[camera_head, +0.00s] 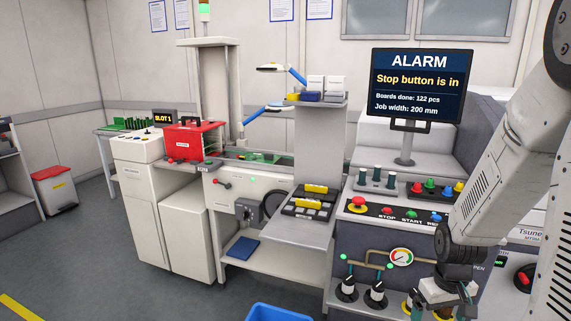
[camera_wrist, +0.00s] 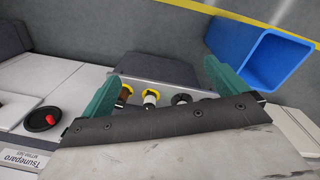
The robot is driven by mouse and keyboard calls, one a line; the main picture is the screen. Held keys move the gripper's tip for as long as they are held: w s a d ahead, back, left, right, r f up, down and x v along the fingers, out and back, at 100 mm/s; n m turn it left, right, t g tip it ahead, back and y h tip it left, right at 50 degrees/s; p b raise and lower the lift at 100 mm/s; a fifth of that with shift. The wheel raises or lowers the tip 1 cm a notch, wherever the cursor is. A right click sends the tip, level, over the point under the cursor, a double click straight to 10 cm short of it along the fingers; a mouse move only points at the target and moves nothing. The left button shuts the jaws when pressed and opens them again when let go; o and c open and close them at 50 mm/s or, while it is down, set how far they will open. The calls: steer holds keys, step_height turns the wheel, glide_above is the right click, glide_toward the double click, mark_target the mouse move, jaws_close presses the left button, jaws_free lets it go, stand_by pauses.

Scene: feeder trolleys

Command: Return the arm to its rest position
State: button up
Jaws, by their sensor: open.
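My arm comes down the right side of the head view, and its wrist hangs low in front of the machine's front panel. My gripper (camera_wrist: 162,76) shows in the wrist view with two green fingers spread wide apart and nothing between them. In the head view, the gripper is at the bottom edge and its fingertips are hard to make out. Beyond the fingers, the wrist view shows several black and yellow knobs (camera_wrist: 151,97).
A screen (camera_head: 417,82) reads "ALARM, Stop button is in". Below it are a red stop button (camera_head: 358,203) and a gauge (camera_head: 401,256). A blue bin (camera_head: 279,312) stands on the floor, also in the wrist view (camera_wrist: 252,62). Open floor (camera_head: 110,270) lies at left.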

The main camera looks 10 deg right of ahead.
steer(key=s+a+r, duration=0.4)
steer(key=a+r, duration=0.2)
steer(key=r, duration=0.1)
steer(key=s+a+r+n+t, duration=0.1)
steer(key=s+a+r, duration=0.2)
steer(key=a+r, duration=0.3)
steer(key=s+a+r, duration=0.4)
steer(key=a+r, duration=0.2)
steer(key=r, duration=0.4)
steer(key=shift+s+a+t+y, duration=0.15)
steer(key=shift+s+t+y, duration=0.15)
